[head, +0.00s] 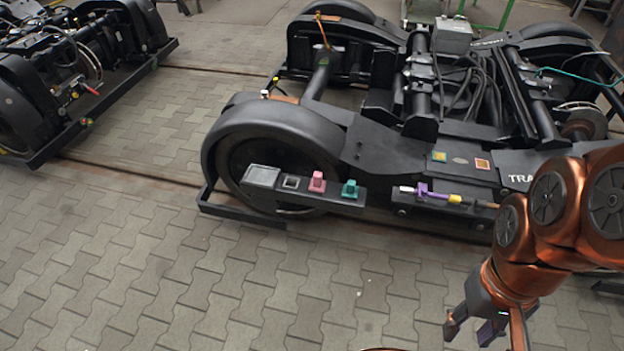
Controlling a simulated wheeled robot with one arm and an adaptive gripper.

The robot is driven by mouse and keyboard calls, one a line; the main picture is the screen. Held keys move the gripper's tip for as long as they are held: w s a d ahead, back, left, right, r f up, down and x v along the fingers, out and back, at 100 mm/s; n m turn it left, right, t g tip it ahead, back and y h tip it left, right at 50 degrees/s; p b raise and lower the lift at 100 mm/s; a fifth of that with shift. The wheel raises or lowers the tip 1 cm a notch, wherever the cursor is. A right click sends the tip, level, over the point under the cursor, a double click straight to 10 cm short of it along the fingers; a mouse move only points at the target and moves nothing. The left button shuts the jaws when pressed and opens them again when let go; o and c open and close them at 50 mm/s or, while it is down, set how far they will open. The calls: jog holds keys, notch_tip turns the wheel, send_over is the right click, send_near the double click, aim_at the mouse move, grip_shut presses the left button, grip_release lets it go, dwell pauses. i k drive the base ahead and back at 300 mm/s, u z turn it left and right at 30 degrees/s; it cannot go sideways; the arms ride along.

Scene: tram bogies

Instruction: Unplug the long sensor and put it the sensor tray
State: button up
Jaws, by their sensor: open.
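A long slim part with a purple body, a yellow section and a white left end, likely the long sensor (437,194), lies horizontally along the side of the near bogie. Its right end runs towards my arm, and I cannot tell how it is plugged in. A grey square tray (262,176), possibly the sensor tray, sits at the left end of a black ledge in front of the wheel. My gripper (486,333) is open and points down at the lower right, in front of the bogie and apart from the sensor. No object shows between its fingers.
The near bogie (400,146) fills the upper right. Another bogie (75,75) stands upper left. The paved floor (200,285) in front is clear.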

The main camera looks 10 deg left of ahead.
aim_at(317, 177)
jog(key=u, duration=0.55)
jog(key=k, duration=0.65)
jog(key=u, duration=0.75)
jog(key=i, duration=0.35)
jog(key=u, duration=0.8)
jog(key=i, duration=1.15)
jog(key=z, duration=0.35)
jog(key=i, duration=0.9)
jog(key=z, duration=0.9)
jog(key=i, duration=0.25)
jog(key=z, duration=0.25)
